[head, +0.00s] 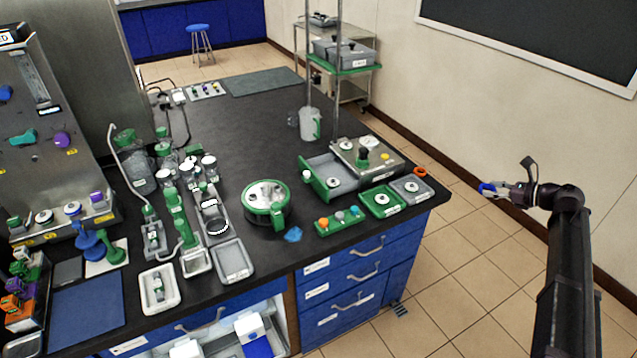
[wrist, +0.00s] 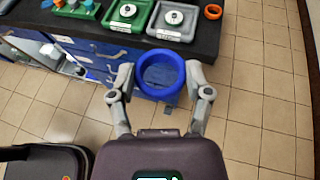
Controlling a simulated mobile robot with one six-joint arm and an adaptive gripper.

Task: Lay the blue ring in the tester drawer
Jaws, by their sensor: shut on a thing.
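My gripper (head: 497,189) is at the right in the head view, out past the bench's right end and over the floor. It is shut on the blue ring (head: 485,189). In the wrist view the blue ring (wrist: 161,93) sits between the two fingertips of my gripper (wrist: 160,80), its hole facing the camera. The tester (head: 378,158) stands near the bench's right end, with a green knob on top. Its grey drawer (head: 338,177) with a green front stands pulled out to the left and looks empty. The drawer is outside the wrist view.
A green tray (head: 368,205) and a grey tray (head: 398,184), each with a round white piece, lie in front of the tester. An orange ring (head: 420,172) lies near the bench edge. A green block with coloured knobs (head: 338,226) stands nearby. Floor around my gripper is clear.

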